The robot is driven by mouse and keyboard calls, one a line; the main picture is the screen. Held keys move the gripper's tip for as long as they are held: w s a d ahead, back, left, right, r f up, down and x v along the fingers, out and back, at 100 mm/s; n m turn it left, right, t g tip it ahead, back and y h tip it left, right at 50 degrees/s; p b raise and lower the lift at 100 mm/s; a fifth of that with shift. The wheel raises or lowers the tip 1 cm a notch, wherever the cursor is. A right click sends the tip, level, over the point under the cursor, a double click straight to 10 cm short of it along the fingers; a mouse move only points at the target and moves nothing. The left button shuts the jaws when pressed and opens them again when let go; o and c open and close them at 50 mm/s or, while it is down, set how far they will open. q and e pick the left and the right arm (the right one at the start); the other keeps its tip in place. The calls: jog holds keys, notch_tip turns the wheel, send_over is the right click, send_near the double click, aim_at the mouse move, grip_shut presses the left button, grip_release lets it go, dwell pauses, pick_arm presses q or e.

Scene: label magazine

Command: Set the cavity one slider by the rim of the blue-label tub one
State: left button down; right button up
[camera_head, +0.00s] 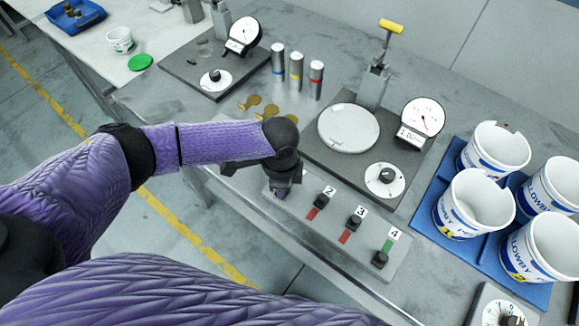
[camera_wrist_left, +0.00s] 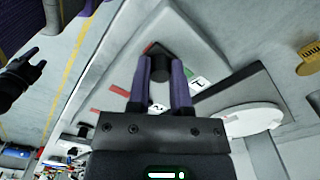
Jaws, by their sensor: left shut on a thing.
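The slider plate (camera_head: 340,232) lies at the table's front edge, with black knobs at labels 2, 3 and 4. My left gripper (camera_head: 281,190) is over its left end and hides the cavity one slider there. In the left wrist view, the gripper (camera_wrist_left: 163,72) is shut on the black knob of that slider (camera_wrist_left: 160,66), beside label 1. Four white tubs with blue labels stand on the right; the front left tub (camera_head: 480,200) bears a yellow mark that looks like 1. Its rim is open. My right gripper (camera_wrist_left: 22,76) shows at the left of the wrist view, its fingers apart.
The tubs stand on a blue mat (camera_head: 428,226). A dark plate (camera_head: 330,150) with a white disc, a dial gauge (camera_head: 422,116) and a knob lies behind the sliders. Several capped cylinders (camera_head: 296,72) and brass pieces (camera_head: 268,112) stand or lie farther back.

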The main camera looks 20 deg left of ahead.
pick_arm(q)
jog(key=shift+s+a+r, duration=0.1)
jog(key=shift+s, duration=0.1)
pick_arm(e)
jog(key=shift+w+a+r, duration=0.1)
jog(key=shift+w+r, duration=0.05)
jog(key=shift+r, duration=0.15)
pick_arm(q)
jog(key=c, duration=0.5)
grip_release()
jog(key=shift+s, duration=0.15)
jog(key=shift+c, duration=0.2)
notch_tip(320, 180, up, 10)
jog(key=p, duration=0.2)
pick_arm(e)
notch_tip(320, 180, up, 3)
jog(key=shift+f, duration=0.2)
pick_arm(q)
jog(key=shift+f, duration=0.2)
pick_arm(e)
jog(key=shift+a, duration=0.15)
